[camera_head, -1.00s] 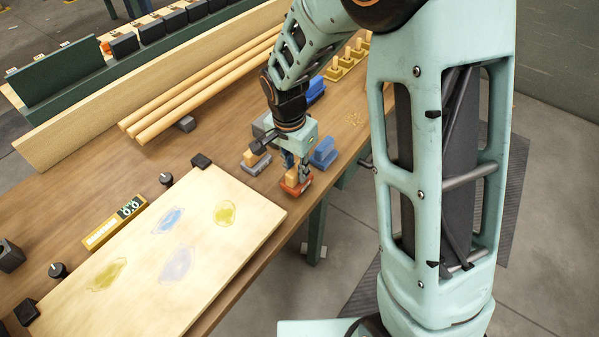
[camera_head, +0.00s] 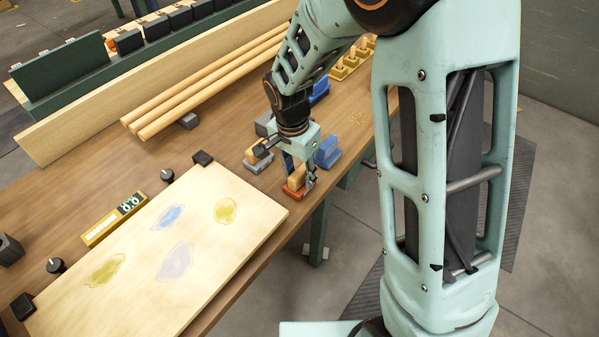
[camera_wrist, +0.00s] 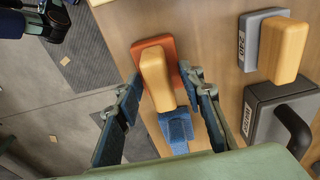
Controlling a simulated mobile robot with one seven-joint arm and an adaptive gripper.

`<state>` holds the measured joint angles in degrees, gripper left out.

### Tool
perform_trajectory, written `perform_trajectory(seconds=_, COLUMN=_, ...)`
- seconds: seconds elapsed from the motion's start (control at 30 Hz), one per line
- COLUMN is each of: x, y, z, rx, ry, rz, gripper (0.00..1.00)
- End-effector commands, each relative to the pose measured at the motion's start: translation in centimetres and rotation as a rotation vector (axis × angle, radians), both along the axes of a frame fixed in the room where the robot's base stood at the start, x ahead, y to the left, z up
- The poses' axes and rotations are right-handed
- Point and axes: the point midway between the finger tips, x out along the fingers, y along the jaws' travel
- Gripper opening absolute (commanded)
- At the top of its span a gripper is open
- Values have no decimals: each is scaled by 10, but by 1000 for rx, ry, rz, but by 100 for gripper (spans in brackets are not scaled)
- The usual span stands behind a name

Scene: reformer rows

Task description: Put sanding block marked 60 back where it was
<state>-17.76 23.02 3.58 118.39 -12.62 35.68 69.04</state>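A red sanding block (camera_wrist: 167,53) with a wooden handle lies on the bench near its front edge; it also shows in the head view (camera_head: 293,193). No number on it is readable. My gripper (camera_wrist: 163,82) is over it, its two fingers apart on either side of the handle, with gaps showing; it also shows in the head view (camera_head: 301,178). A grey block marked 240 (camera_wrist: 247,45) with a wooden handle is beside it. A blue block (camera_wrist: 177,126) lies on the other side, partly hidden by my gripper. No block marked 60 can be read.
A dark grey block (camera_wrist: 265,110) with a black handle stands by the 240 block. A pale board (camera_head: 160,262) with coloured patches lies to the left, held by black corner pieces. Wooden rods (camera_head: 205,83) lie at the back. The bench edge and floor are close in front.

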Motion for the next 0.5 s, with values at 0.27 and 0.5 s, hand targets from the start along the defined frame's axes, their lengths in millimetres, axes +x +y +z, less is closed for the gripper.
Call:
perform_trajectory(seconds=0.27, x=-2, y=3, z=42, rx=2, ry=-5, rz=1, gripper=36)
perform_trajectory(seconds=0.5, x=-8, y=7, z=92, rx=2, ry=-4, rz=0, gripper=36)
